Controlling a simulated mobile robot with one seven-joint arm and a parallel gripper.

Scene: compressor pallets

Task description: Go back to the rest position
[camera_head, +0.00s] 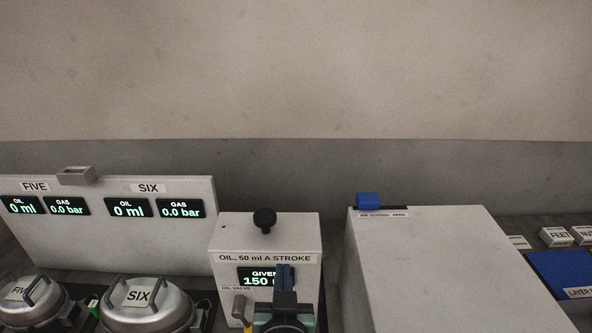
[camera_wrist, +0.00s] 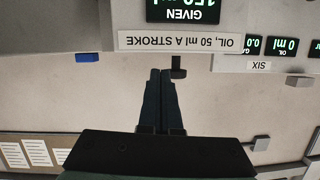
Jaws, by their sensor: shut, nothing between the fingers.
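My gripper (camera_head: 285,268) is shut and empty, in front of the oil dispenser (camera_head: 225,235) in the head view. The dispenser is a pale box labelled "OIL, 50 ml A STROKE", with a black knob (camera_head: 264,218) on top. Its display (camera_head: 258,274) reads GIVEN 150, partly hidden by my gripper. In the wrist view, upside down, my closed fingers (camera_wrist: 161,72) point towards the dispenser label (camera_wrist: 165,41). The knob (camera_wrist: 178,68) appears just beside the fingertips; I cannot tell whether they touch.
Silver compressors FIVE (camera_head: 30,300) and SIX (camera_head: 150,308) stand at left before a display panel (camera_head: 110,240) reading 0 ml and 0.0 bar. A large pale box (camera_head: 430,260) with a blue lever (camera_head: 367,200) stands right. A blue tray (camera_head: 560,272) lies beyond. Space above is clear.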

